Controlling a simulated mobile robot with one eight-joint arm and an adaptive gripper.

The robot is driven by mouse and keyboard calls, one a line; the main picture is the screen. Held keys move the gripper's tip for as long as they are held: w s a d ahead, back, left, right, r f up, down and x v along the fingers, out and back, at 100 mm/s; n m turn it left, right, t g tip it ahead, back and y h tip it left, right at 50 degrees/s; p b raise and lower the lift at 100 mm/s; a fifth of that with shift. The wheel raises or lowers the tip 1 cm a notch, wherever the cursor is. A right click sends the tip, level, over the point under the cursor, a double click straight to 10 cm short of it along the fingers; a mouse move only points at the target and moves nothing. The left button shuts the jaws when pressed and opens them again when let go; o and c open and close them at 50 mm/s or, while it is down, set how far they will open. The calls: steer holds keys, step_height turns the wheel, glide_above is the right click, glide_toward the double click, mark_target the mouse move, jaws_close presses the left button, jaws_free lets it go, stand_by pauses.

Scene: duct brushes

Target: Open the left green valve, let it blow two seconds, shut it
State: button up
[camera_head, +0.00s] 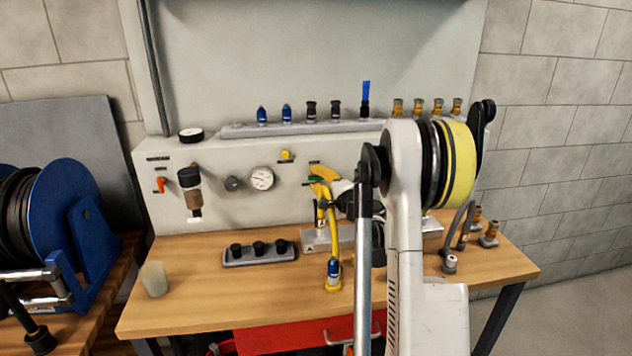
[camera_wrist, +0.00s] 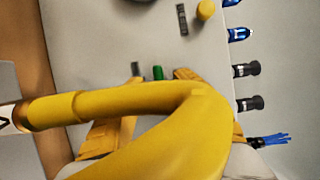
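A small green valve handle (camera_head: 315,179) is on the front of the grey panel, beside the top of a yellow hose (camera_head: 334,240). In the wrist view the green handle (camera_wrist: 157,73) shows between my two finger ends, with a gap on each side. My gripper (camera_wrist: 158,74) has yellow fingers and looks open at the handle; contact cannot be made out. The yellow hose (camera_wrist: 120,102) crosses the wrist view in front of the fingers and hides much of them. No second green valve shows; my arm covers the panel to the right.
The panel carries a gauge (camera_head: 262,179), a yellow knob (camera_head: 287,156), an orange handle (camera_head: 161,185) and a filter (camera_head: 190,190). Brushes stand in a rack (camera_head: 240,131) on top. A black-capped block (camera_head: 259,254) and a pale cup (camera_head: 154,279) are on the bench.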

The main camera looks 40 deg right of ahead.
steer(key=shift+w, duration=0.1)
jaws_close()
